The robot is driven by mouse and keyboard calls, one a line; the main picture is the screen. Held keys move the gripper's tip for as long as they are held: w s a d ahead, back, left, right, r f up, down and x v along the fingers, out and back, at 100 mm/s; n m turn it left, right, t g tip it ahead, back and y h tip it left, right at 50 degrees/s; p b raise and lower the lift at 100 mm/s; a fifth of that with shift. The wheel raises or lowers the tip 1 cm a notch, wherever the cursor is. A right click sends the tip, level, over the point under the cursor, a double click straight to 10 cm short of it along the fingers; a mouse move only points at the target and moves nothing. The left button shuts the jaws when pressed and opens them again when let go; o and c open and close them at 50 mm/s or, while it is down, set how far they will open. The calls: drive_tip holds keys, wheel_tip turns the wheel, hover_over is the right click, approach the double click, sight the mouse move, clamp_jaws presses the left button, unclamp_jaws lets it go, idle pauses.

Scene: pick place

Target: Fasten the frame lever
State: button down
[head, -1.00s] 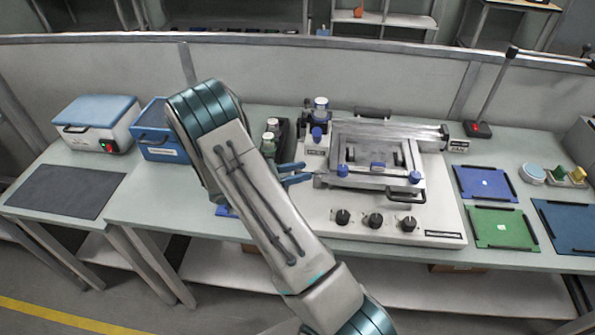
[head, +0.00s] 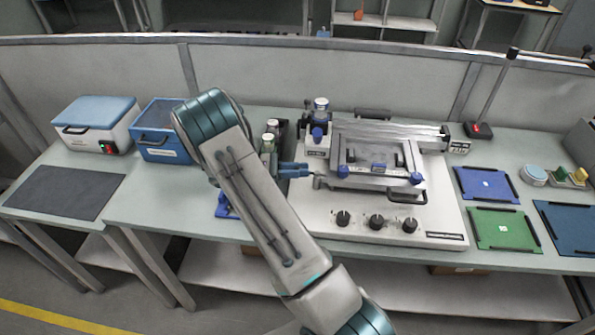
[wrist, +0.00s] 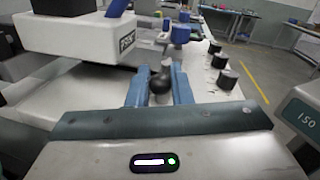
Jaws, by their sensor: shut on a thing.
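A white benchtop machine (head: 280,222) stands on the table with a metal frame (head: 375,170) on top, blue knobs along the frame's front edge. My gripper (head: 306,171) reaches in from the left at the frame's left front corner. The lever's far end runs toward the frame. In the head view the lever is too small to make out well beside the fingers.
Black knobs (head: 376,222) line the machine's front. A blue box (head: 160,142) and a white box with a blue lid (head: 97,125) stand left. Blue (head: 486,184) and green mats (head: 505,229) lie right. Bottles (head: 268,140) stand behind my arm.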

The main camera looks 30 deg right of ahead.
drive_tip(key=c, duration=1.3)
unclamp_jaws()
drive_tip(key=shift+c, duration=0.2)
drive_tip(key=b+v, duration=0.2)
drive_tip(key=v, duration=1.1)
drive_tip(key=shift+w+a+b, duration=0.2)
drive_tip(key=shift+a+b, duration=0.15)
drive_tip(key=shift+a, duration=0.05)
